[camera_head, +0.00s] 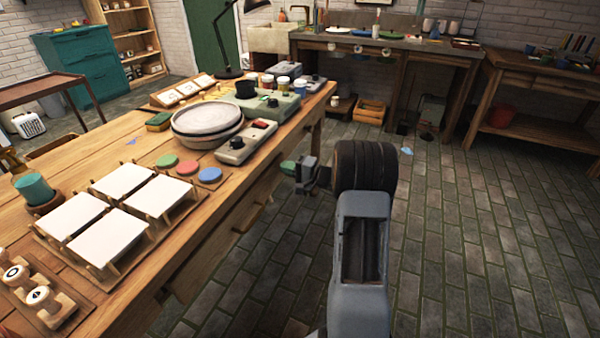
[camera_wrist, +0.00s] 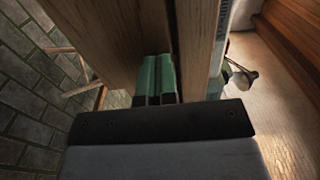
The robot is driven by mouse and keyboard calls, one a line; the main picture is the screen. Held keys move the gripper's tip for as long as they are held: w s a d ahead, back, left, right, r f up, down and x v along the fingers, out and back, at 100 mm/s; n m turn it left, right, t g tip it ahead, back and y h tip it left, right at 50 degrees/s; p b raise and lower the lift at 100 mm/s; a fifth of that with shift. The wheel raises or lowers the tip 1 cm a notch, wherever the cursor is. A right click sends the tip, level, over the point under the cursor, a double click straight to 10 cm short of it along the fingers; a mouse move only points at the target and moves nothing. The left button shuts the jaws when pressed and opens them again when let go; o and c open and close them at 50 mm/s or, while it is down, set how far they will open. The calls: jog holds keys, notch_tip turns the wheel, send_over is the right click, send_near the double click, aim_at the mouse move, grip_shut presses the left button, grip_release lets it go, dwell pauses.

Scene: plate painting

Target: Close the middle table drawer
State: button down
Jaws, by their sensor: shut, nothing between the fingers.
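The wooden work table (camera_head: 150,240) runs along the left of the head view, and its drawer side faces my arm. Drawer fronts are dim under the table edge, and I cannot tell how far the middle one stands out. My gripper (camera_head: 303,178) is beside this side, below the tabletop. In the wrist view my gripper's green fingertips (camera_wrist: 157,80) are together and empty, close against wooden boards. One wide board (camera_wrist: 110,35) lies left of the fingers and another (camera_wrist: 200,40) right of them. I cannot tell whether the fingers touch either board.
The tabletop holds white tiles on stands (camera_head: 122,182), paint pots (camera_head: 188,167), a pale round wheel (camera_head: 207,118) and a black lamp (camera_head: 228,72). A back bench (camera_head: 385,42) and a right bench (camera_head: 540,75) stand farther off. The brick floor (camera_head: 480,220) right of my arm is clear.

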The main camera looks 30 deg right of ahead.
aim_at(276, 164)
jog(key=shift+x, duration=0.8)
jog(key=b+x, duration=0.2)
jog(key=x, duration=0.2)
jog(key=shift+w+a, duration=0.15)
jog(key=shift+w, duration=0.1)
jog(key=shift+r, duration=0.2)
jog(key=shift+s, duration=0.1)
